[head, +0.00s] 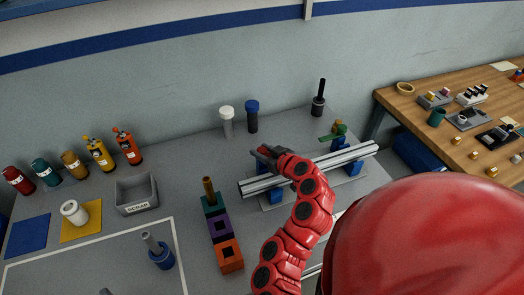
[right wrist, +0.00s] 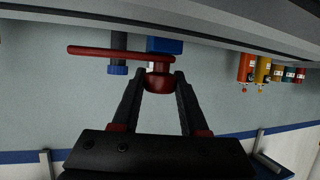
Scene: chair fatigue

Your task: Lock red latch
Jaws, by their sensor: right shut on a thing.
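The red latch (right wrist: 108,51) shows in the right wrist view as a long flat red lever with a round red hub. My right gripper (right wrist: 160,75) has one black finger on each side of the hub and is shut on it. The lever reaches out to the left of the fingers in that view. In the head view my right gripper (head: 262,151) is at the back side of the silver rail (head: 345,161), near its middle left. The latch cannot be made out clearly there. My left gripper is not in view.
The rail rests on blue supports (head: 355,168) on the grey table. A green-handled part (head: 333,136) is behind its right end. Orange, purple and green blocks (head: 220,228) stand front left. A scrap bin (head: 137,195) and several bottles (head: 99,155) are farther left.

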